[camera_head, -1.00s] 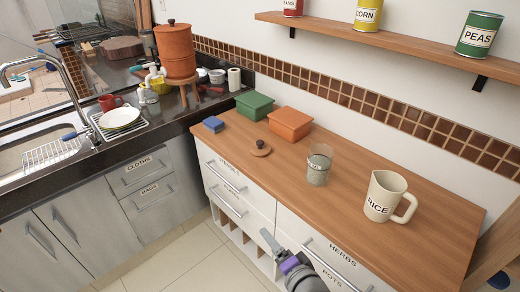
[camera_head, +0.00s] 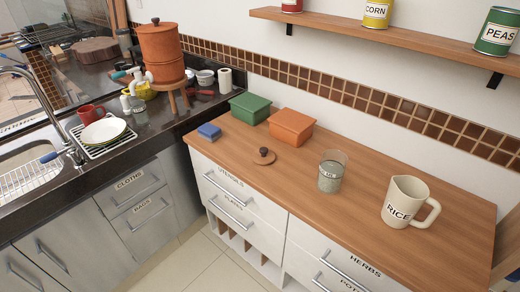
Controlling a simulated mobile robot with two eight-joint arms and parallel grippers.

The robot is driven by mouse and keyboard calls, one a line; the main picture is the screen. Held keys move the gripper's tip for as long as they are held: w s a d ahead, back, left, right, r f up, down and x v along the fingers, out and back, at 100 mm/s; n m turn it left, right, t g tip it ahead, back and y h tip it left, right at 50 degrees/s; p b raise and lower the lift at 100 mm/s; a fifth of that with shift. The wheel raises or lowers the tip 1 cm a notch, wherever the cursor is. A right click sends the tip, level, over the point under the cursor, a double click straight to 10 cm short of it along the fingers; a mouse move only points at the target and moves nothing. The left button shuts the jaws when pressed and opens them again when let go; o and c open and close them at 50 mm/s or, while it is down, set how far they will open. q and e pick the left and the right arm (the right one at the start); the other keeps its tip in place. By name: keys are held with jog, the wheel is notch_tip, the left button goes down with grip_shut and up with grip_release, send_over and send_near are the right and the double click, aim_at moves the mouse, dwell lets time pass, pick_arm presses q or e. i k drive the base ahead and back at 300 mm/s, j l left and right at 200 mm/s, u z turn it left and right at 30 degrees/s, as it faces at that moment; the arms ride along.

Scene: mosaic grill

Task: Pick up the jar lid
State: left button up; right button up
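The jar lid (camera_head: 263,157) is a flat round wooden disc with a dark knob. It lies on the wooden counter (camera_head: 350,205), to the left of a glass jar (camera_head: 331,171) with grey contents and a label. The jar stands upright with no lid seen on it. Neither of my grippers is in view.
A cream RICE pitcher (camera_head: 406,202) stands right of the jar. Behind the lid are an orange box (camera_head: 291,127) and a green box (camera_head: 250,107); a small blue block (camera_head: 209,132) is to its left. A shelf (camera_head: 420,45) with cans hangs above. Counter in front of the lid is clear.

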aim_at(262, 157)
jog(key=i+j+z, duration=0.1)
jog(key=j, duration=0.2)
jog(key=i+j+z, duration=0.1)
jog(key=i+j, duration=0.15)
jog(key=i+j+z, duration=0.1)
jog(key=j, duration=0.3)
jog(key=i, duration=0.5)
